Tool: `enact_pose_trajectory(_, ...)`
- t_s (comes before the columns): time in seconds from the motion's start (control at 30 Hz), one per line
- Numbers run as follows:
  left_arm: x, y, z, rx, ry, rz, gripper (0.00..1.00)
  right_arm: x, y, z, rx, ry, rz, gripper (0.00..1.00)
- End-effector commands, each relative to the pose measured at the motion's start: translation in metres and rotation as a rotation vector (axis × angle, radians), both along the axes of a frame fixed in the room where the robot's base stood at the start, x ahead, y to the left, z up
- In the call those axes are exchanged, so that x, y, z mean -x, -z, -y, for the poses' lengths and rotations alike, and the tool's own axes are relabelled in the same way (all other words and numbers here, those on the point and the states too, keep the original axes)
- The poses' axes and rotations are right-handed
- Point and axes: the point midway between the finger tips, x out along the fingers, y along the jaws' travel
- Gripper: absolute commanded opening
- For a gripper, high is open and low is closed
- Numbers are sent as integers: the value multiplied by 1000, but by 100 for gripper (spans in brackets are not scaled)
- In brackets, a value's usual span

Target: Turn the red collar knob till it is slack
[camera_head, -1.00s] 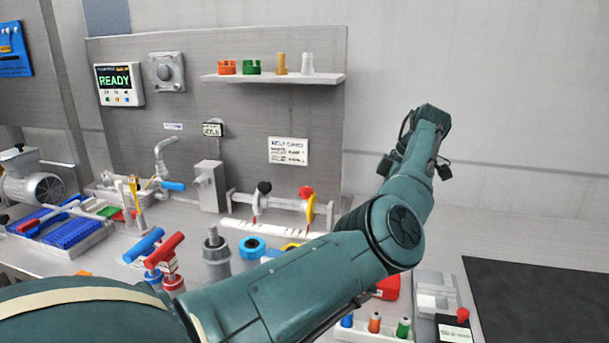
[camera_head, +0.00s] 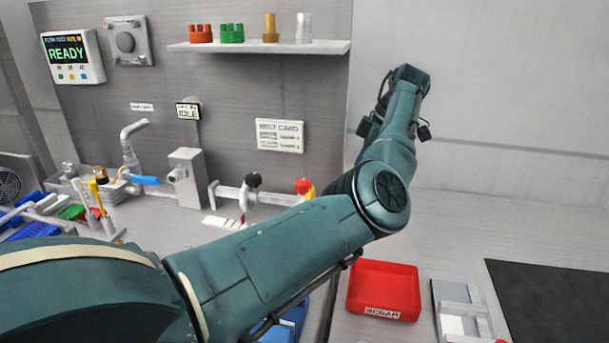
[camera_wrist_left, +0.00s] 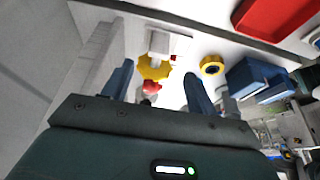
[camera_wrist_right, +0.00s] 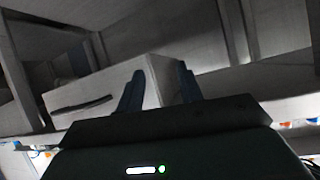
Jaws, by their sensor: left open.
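The red knob (camera_head: 303,186) shows in the head view above my left forearm, at the right end of a pale pipe, with a yellow part beside it. A black knob (camera_head: 253,180) stands to its left on the same pipe. In the left wrist view the red knob (camera_wrist_left: 152,87) and a yellow toothed ring (camera_wrist_left: 153,68) appear between the fingers of my left gripper (camera_wrist_left: 158,68). That gripper is open and I see no contact. My right gripper (camera_wrist_right: 160,70) is open and empty, facing a pale box-like front.
A red scrap tray (camera_head: 384,290) lies right of my left arm, with a grey fixture (camera_head: 460,312) and a dark mat (camera_head: 550,300) beyond. A shelf (camera_head: 260,48) hangs on the back panel. A blue-handled tap (camera_head: 135,165) is at left. My forearm hides the bench middle.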

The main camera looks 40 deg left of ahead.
Motion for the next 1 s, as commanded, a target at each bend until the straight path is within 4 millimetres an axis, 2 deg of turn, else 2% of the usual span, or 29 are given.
enact_pose_trajectory(0.5,54,-1,-95,1,-5,-1,58,1,-6,1,12,-2,-1,36)
enact_pose_trajectory(0.6,56,21,-99,2,-1,-5,58,1,-5,1,13,-2,-2,36)
enact_pose_trajectory(0.7,58,33,-103,2,-1,-4,58,1,-5,1,14,-3,-3,36)
enact_pose_trajectory(1.0,61,47,-108,2,-1,-1,58,2,-4,2,22,-9,-3,36)
